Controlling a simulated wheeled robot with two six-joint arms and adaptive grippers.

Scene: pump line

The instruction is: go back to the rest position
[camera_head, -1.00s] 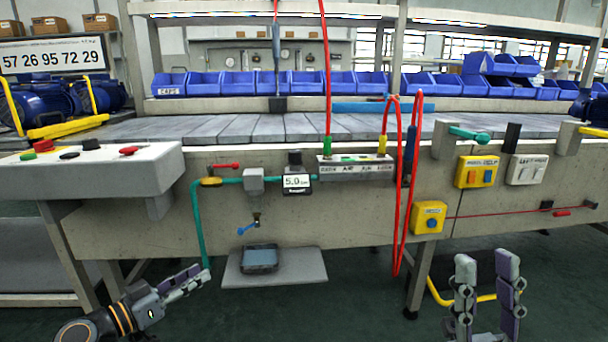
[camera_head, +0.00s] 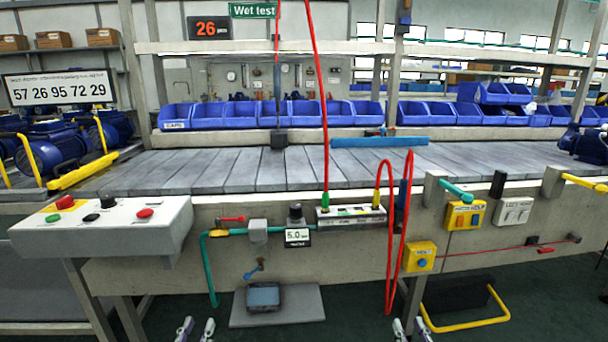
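My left gripper (camera_head: 196,327) shows only its fingertips at the bottom edge, left of the low grey platform. The two fingers stand apart with nothing between them. My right gripper (camera_head: 411,327) also shows only its fingertips at the bottom edge, below the yellow box with the blue button. Its fingers are apart and empty. Both arms are otherwise below the picture. Neither gripper visibly touches the bench (camera_head: 340,258).
A control box (camera_head: 110,233) with buttons juts out at the left. A red hose (camera_head: 390,262) hangs at the bench front. A yellow bar (camera_head: 470,325) lies low at the right.

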